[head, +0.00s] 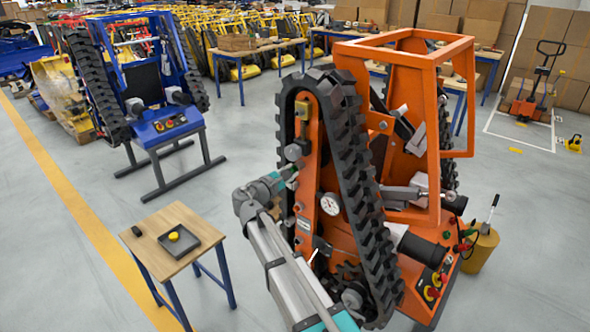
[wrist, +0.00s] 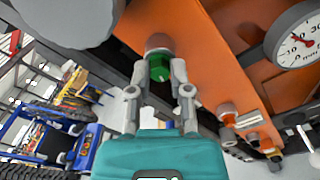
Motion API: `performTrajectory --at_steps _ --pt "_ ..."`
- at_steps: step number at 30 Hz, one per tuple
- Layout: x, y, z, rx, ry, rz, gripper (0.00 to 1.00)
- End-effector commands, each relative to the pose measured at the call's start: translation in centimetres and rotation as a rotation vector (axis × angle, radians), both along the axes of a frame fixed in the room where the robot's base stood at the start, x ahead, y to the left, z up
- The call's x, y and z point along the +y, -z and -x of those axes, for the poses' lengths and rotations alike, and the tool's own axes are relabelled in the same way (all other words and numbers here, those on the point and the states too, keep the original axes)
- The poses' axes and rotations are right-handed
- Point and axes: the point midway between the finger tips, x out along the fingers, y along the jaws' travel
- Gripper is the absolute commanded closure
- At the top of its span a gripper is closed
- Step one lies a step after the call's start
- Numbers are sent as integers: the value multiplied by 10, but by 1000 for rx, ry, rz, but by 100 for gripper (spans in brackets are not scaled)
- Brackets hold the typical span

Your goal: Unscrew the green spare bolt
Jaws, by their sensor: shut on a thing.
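The green spare bolt (wrist: 158,73) sits in a pale round socket on the orange side plate of the tracked carrier. In the wrist view my gripper (wrist: 161,78) has one finger on each side of the green bolt and is shut on it. The bolt's outer end is partly hidden between the fingers. In the head view my gripper (head: 290,172) reaches the left side of the orange carrier (head: 312,190), and the bolt itself is hidden there.
A round gauge (head: 330,204) and more fittings are on the same plate, beside the black track (head: 350,150). A small table (head: 160,222) with a dark tray (head: 192,246) stands at the lower left. A blue carrier (head: 165,127) stands behind it. The floor between is clear.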

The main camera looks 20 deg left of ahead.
Motion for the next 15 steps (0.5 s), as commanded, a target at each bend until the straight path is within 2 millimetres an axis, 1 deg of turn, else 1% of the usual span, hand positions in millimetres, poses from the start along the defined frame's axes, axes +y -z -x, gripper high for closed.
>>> performTrajectory --at_steps 9,15 --pt "0 0 0 87 1 211 100" --pt "0 0 0 101 1 246 100"
